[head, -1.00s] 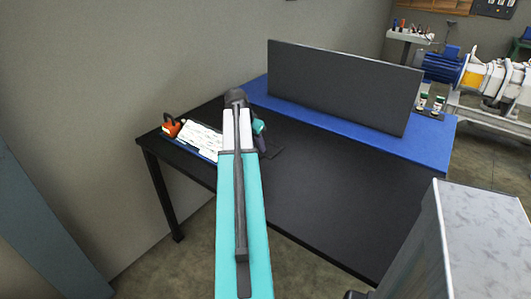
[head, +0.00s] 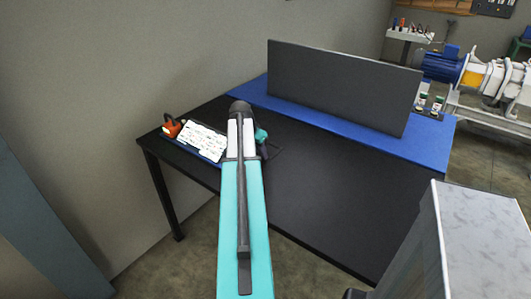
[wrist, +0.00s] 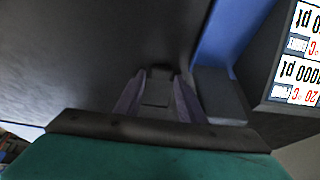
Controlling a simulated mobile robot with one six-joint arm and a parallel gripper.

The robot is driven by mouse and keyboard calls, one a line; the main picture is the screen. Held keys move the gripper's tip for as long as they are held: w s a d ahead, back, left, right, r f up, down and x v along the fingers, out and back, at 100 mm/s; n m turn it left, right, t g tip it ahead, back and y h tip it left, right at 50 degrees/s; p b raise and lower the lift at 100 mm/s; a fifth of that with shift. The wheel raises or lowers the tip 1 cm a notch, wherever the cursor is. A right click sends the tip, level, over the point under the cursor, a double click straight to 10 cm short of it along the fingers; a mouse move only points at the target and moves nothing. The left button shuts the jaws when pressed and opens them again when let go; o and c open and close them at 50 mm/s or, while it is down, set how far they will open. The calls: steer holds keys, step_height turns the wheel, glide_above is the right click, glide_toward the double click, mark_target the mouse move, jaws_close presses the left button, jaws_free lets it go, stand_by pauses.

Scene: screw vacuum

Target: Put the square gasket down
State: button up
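My gripper (wrist: 157,98) shows in the wrist view with its two fingers apart, over a dark surface. A small dark grey piece (wrist: 157,92) shows between the fingers; I cannot tell if it is the square gasket or if the fingers press on it. In the head view my arm hides the fingers and whatever is between them.
The black table (head: 330,195) is mostly clear in front. A white labelled panel (head: 203,141) and a red-orange item (head: 171,127) are at its left end. A grey upright board (head: 340,85) stands on a blue strip (head: 432,150) at the back. The panel's labels also show in the wrist view (wrist: 297,55).

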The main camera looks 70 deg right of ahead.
stand_by(0.4)
steer(key=c, duration=0.9)
steer(key=shift+r, duration=0.2)
steer(key=shift+r+b, duration=0.45)
steer(key=shift+r, duration=1.05)
steer(key=s+a, duration=0.2)
steer(key=a, duration=0.2)
steer(key=s+a+r+b, duration=0.1)
steer(key=s+a, duration=0.1)
steer(key=a, duration=0.3)
steer(key=s+a+b, duration=0.1)
steer(key=s+a, duration=0.2)
steer(key=a, duration=0.2)
steer(key=shift+a+r, duration=0.25)
steer(key=shift+r, duration=0.05)
